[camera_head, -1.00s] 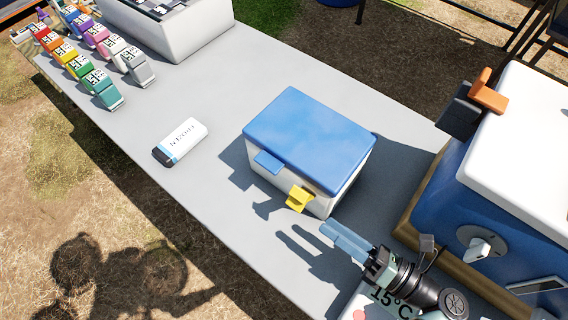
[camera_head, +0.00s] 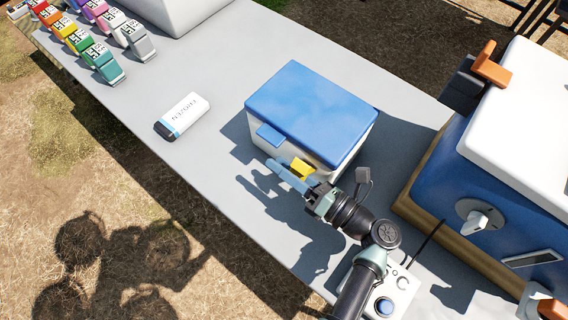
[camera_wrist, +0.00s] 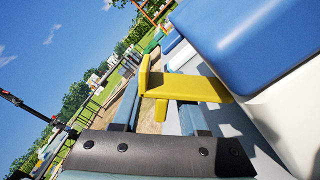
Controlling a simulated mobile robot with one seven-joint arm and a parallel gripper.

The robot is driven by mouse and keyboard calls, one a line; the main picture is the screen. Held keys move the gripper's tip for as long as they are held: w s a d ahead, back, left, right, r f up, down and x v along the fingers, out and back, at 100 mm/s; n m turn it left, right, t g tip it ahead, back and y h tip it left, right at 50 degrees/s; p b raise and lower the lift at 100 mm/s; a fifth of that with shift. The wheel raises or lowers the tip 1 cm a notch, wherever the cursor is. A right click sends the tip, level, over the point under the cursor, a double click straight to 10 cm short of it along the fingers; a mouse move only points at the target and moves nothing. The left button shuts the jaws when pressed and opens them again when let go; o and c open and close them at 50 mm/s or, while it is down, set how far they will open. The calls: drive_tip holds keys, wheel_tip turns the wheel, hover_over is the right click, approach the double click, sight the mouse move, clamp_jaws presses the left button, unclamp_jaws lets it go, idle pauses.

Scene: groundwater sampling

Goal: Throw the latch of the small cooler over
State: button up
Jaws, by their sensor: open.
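The small cooler (camera_head: 308,115) has a blue lid and a white body and stands on the grey table with its lid closed. Its yellow latch (camera_head: 301,167) sticks out low from the front side, right of a blue tab (camera_head: 270,135) on the lid edge. My gripper (camera_head: 283,172) is open, its pale blue fingers just in front of the latch. In the wrist view the yellow latch (camera_wrist: 190,88) lies across the view of the two fingers and covers part of the right one. I cannot tell whether they touch.
A large blue cooler (camera_head: 475,185) with a white lid stands at the right. A white device with buttons (camera_head: 390,288) lies under my arm. A white labelled block (camera_head: 182,117) lies left of the small cooler. Several coloured items stand at the far left. The table between is clear.

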clamp_jaws()
drive_tip(key=shift+f, duration=0.1)
idle(0.4)
drive_tip(key=shift+s+a+f+n+b, duration=0.15)
drive_tip(key=shift+f+n, duration=0.35)
drive_tip(key=shift+n, duration=0.65)
drive_tip(key=shift+d+f+n+b, duration=0.1)
drive_tip(key=shift+f+n, duration=0.4)
drive_tip(key=shift+n, duration=0.7)
drive_tip(key=shift+s+a+f+n+b, duration=0.15)
drive_tip(key=shift+f+n, duration=0.35)
drive_tip(key=shift+n, duration=0.65)
drive_tip(key=shift+w+d, duration=0.1)
unclamp_jaws()
